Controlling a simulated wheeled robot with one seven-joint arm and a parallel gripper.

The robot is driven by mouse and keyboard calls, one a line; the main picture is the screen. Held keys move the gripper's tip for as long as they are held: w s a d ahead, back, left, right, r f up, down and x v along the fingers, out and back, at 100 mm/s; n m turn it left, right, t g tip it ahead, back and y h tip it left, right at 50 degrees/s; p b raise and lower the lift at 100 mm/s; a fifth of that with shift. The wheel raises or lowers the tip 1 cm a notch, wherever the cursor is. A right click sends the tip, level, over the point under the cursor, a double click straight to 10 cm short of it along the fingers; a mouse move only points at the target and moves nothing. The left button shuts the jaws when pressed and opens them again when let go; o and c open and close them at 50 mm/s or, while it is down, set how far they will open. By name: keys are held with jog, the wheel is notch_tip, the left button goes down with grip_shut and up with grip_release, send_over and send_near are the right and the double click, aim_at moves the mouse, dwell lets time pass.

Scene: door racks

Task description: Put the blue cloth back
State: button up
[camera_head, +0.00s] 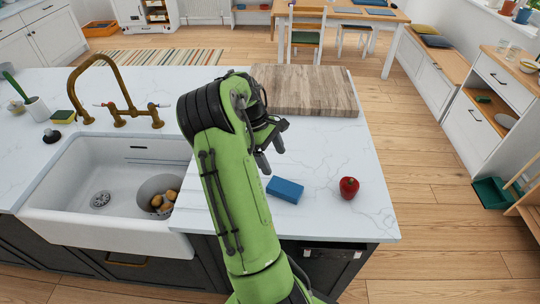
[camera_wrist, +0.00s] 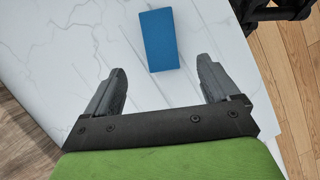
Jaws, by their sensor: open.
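The blue cloth (camera_head: 285,189) is a flat rectangular block lying on the white marble counter, near its front edge. It also shows in the wrist view (camera_wrist: 159,40), beyond my fingertips and roughly between their lines. My gripper (camera_head: 268,153) is above the counter, behind the cloth in the head view, and apart from it. In the wrist view the two fingers of my gripper (camera_wrist: 161,78) are spread wide with only counter between them. My green arm hides part of the counter and the front edge.
A red apple (camera_head: 348,188) sits right of the cloth. A wooden board (camera_head: 305,90) lies at the back of the counter. The sink (camera_head: 110,190), with a bowl inside, and a brass faucet (camera_head: 120,110) are at left. A dark bar (camera_head: 335,251) is on the counter's front.

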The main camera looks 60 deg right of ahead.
jog(key=w+a+r+t, duration=0.25)
jog(key=a+r, duration=0.45)
jog(key=a, duration=0.4)
jog(key=w+a+r+t, duration=0.2)
jog(key=a+r+t, duration=0.3)
jog(key=a, duration=0.6)
jog(key=s+a+r+t, duration=0.2)
jog(key=s+a, duration=0.7)
jog(key=a, duration=0.5)
jog(key=shift+s+r+m+t, duration=0.35)
jog(key=shift+s+r+m, duration=0.05)
jog(key=shift+a, duration=0.1)
